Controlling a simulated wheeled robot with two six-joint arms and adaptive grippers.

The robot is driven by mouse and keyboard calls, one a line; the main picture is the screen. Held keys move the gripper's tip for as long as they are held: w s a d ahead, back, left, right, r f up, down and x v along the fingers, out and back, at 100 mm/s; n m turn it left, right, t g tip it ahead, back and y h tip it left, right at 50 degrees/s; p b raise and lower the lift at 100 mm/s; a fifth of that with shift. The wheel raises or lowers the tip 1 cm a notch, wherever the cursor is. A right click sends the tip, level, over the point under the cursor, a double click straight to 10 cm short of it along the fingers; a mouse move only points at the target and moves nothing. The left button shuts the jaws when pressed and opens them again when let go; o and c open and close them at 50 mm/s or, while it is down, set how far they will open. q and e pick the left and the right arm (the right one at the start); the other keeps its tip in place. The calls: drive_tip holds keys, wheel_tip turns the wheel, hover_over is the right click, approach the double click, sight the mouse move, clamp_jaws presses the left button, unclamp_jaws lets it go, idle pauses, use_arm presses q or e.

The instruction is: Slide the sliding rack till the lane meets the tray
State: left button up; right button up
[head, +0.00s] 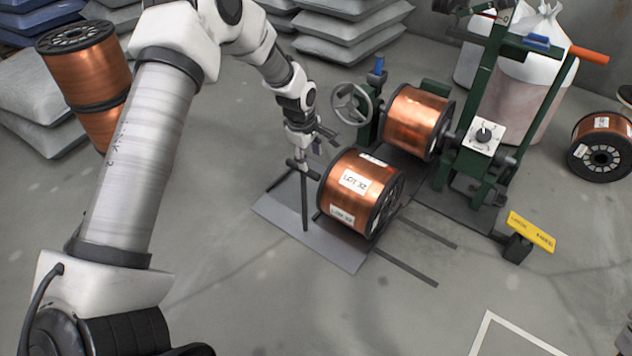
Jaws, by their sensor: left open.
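A copper spool (360,191) with black flanges and white labels lies on its side on a low grey plate (341,252). A dark upright post (304,205) with a short crossbar stands on the plate at the spool's left. A green stand (497,100) holds a second copper spool (416,122), just behind the first. Two dark rails (408,268) run along the floor to the right of the plate. My left gripper (315,150) is open, close above the crossbar; I cannot tell whether it touches. I cannot tell which part is the rack, lane or tray. My right gripper is not in view.
A handwheel (351,104) and a yellow tag (531,232) are by the green stand. Stacked grey sacks (350,22) and stacked spools (88,72) stand behind. Another spool (602,146) lies at far right. The front floor is clear, with a white outline (482,333).

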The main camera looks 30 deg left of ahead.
sight(313, 172)
use_arm(q)
drive_tip(key=f+b, duration=0.2)
drive_tip(key=f, duration=0.1)
drive_tip(key=w+f+b, duration=0.1)
drive_tip(key=f, duration=0.3)
drive_tip(key=shift+w+b, duration=0.15)
drive_tip(key=shift+b, duration=0.25)
drive_tip(key=shift+r, duration=0.2)
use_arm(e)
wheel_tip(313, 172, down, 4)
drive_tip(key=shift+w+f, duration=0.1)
use_arm(q)
clamp_jaws()
